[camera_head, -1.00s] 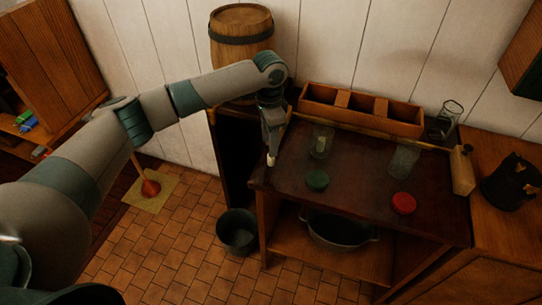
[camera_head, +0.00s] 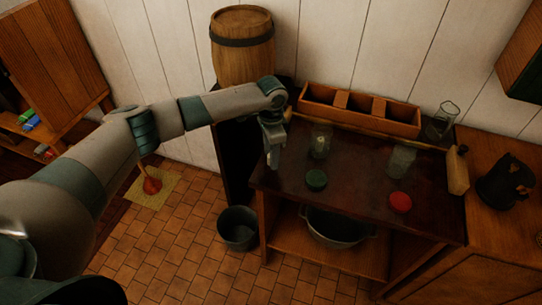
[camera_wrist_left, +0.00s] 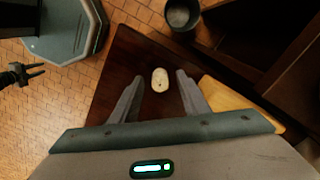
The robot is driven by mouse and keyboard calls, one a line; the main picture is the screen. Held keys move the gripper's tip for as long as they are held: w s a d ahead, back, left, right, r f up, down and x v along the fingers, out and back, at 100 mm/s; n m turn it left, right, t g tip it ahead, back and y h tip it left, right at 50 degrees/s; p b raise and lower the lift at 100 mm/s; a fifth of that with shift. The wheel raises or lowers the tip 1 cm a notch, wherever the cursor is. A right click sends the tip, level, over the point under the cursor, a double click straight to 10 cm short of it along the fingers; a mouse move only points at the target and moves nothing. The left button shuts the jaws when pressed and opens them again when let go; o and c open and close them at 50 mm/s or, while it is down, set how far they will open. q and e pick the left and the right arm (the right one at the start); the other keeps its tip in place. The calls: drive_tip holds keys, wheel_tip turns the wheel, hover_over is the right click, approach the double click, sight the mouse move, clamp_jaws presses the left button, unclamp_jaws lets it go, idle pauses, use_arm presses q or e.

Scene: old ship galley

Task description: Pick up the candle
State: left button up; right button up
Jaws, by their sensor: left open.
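The candle (camera_wrist_left: 160,79) is a small cream oval seen from above, with a dark speck in its top. It stands on the dark tabletop (camera_head: 350,199) near the left edge. My left gripper (camera_wrist_left: 160,74) is open, with one finger to each side of the candle and clear gaps between. In the head view the left gripper (camera_head: 273,164) points down at the table's left edge and hides most or all of the candle. My right gripper (camera_wrist_left: 40,71) shows small and dark at the left of the wrist view, away from the table, its two prongs apart.
A glass (camera_head: 320,141) stands right of my left gripper, with a green disc (camera_head: 316,180) in front. Another glass (camera_head: 401,161) and a red disc (camera_head: 400,203) are farther right. A wooden divided box (camera_head: 360,111) lines the back. A bucket (camera_head: 238,228) stands on the floor.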

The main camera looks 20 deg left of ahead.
use_arm(q)
drive_tip(key=shift+f, duration=0.45)
clamp_jaws()
drive_tip(key=shift+r, duration=0.15)
